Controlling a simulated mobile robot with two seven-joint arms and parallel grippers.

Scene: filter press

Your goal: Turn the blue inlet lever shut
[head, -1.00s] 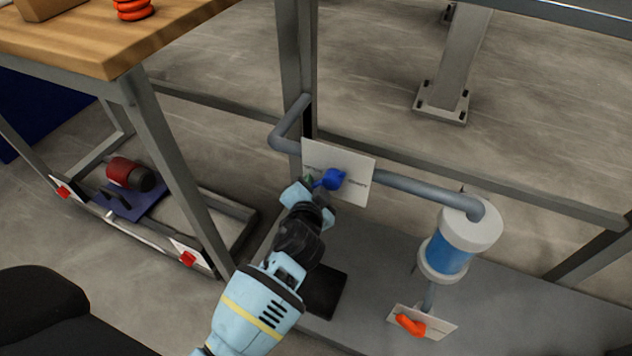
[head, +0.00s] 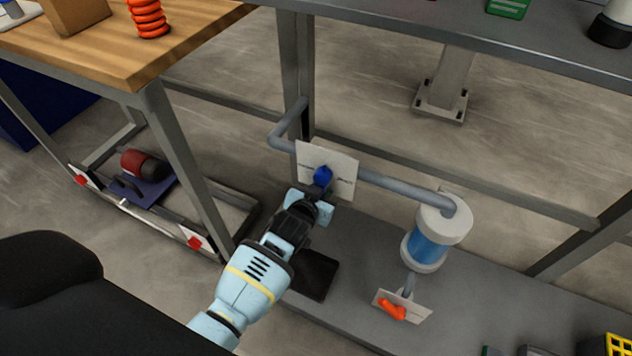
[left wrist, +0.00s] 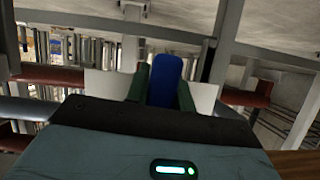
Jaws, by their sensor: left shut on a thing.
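The blue inlet lever (head: 322,175) sits on a white plate (head: 343,168) on the grey pipe. My left gripper (head: 318,192) reaches it from below left in the head view. In the left wrist view the blue lever (left wrist: 166,80) stands between the two green-padded fingers of my left gripper (left wrist: 162,92), which is shut on it. White plate (left wrist: 204,97) shows on both sides behind the fingers. The gripper hides part of the lever, so its exact angle is hard to tell. My right gripper is not in view.
The pipe (head: 400,188) runs right to a blue and white filter housing (head: 430,247). An orange lever (head: 393,310) on a white plate is below it. A wooden bench (head: 120,62) is at left, and a grey shelf (head: 400,30) crosses the top.

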